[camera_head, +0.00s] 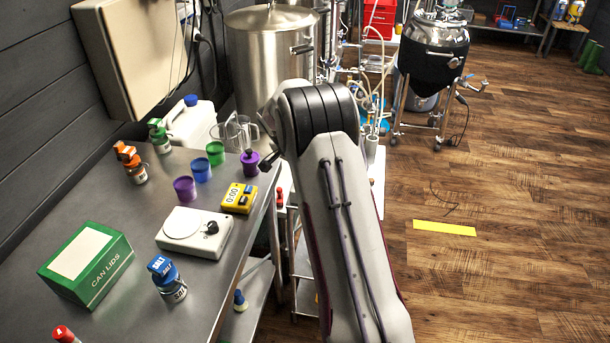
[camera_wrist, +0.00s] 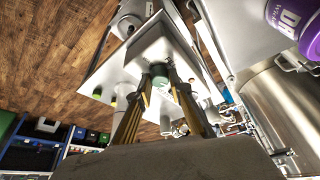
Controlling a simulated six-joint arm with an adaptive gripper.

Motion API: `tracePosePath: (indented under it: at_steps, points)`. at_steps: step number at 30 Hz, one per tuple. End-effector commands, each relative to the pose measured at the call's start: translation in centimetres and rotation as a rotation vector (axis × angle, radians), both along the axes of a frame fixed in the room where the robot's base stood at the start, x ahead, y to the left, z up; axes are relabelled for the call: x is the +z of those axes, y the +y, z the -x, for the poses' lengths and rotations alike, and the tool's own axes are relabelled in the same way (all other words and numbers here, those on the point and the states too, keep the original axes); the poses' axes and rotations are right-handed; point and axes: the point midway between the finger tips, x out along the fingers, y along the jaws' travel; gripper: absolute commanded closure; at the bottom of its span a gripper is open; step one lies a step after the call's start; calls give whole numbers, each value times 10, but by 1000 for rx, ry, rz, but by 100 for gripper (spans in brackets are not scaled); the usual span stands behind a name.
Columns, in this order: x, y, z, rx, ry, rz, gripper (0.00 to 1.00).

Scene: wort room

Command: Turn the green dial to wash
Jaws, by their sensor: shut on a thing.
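The green dial (camera_wrist: 158,81) shows in the wrist view, on the face of a white box-like panel (camera_wrist: 155,50). My gripper (camera_wrist: 163,86) reaches to it with a finger on each side, and its tips are shut on the dial. The fingers partly cover the dial, so I cannot read its pointer or any wash mark. In the head view my arm hides the gripper, and the dial and panel cannot be made out.
A metal table (camera_head: 120,205) at left holds a green can-lids box (camera_head: 108,280), a white scale (camera_head: 178,240), a yellow timer (camera_head: 238,200), a salt bottle (camera_head: 170,286) and several coloured cups. A steel pot (camera_head: 265,60) stands behind. The wooden floor (camera_head: 500,160) at right is mostly clear.

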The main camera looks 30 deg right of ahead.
Motion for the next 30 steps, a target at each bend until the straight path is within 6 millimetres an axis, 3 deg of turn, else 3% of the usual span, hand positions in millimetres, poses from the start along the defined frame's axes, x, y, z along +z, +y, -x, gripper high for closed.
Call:
tracePosePath:
  at_steps: [13,29,30]
  points:
    - [-1,1,-1,-207,1,-1,100]
    - [0,1,-1,-237,1,-1,100]
    - [0,1,-1,-237,1,-1,75]
